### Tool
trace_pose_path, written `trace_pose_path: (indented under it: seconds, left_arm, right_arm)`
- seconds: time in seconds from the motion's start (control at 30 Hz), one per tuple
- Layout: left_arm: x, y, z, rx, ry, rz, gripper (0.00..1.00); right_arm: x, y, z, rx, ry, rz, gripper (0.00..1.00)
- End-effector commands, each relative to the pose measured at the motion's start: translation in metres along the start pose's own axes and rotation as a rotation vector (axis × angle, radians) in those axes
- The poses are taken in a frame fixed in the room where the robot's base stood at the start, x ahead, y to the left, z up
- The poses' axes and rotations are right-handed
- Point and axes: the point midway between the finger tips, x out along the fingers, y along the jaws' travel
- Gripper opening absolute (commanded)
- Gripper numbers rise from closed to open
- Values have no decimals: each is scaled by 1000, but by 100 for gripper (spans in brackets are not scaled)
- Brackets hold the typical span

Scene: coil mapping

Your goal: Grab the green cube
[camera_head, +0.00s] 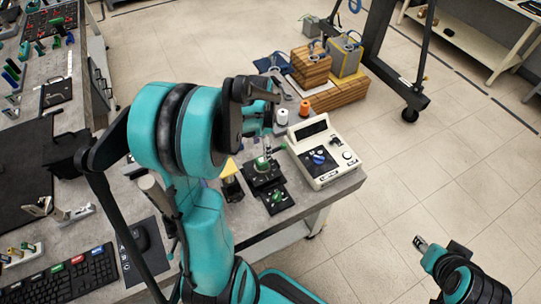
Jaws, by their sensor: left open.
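A small green item (262,163) sits on a black fixture near the table's right end; it is too small to tell whether it is a cube. A second green item (277,197) shows on a black plate just in front of it. My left gripper (262,138) points down close above the first green item, with its jaws open. The arm and wrist hide part of the area, and I cannot tell whether the fingers touch anything. My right gripper (421,243) is at the lower right, over the floor, away from the table; its jaws are unclear.
A white instrument (322,152) with a dark screen stands right of the fixtures. White and orange spools (304,107) stand behind it. Wooden boxes (330,93) are farther back. The floor at right is open.

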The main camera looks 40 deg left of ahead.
Motion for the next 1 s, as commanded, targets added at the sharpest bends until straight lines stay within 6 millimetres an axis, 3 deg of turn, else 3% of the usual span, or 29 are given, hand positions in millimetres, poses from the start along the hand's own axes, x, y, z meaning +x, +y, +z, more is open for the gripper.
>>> trace_pose_path:
  seconds: [0.5,0.83,1.0]
  left_arm:
    - [70,2,3,1,0,0,59]
    - [76,3,3,0,0,0,59]
    - [76,3,3,0,0,0,14]
  right_arm:
    - [20,0,15,0,0,0,40]
    - [21,0,15,0,0,0,40]
    - [21,0,15,0,0,0,40]
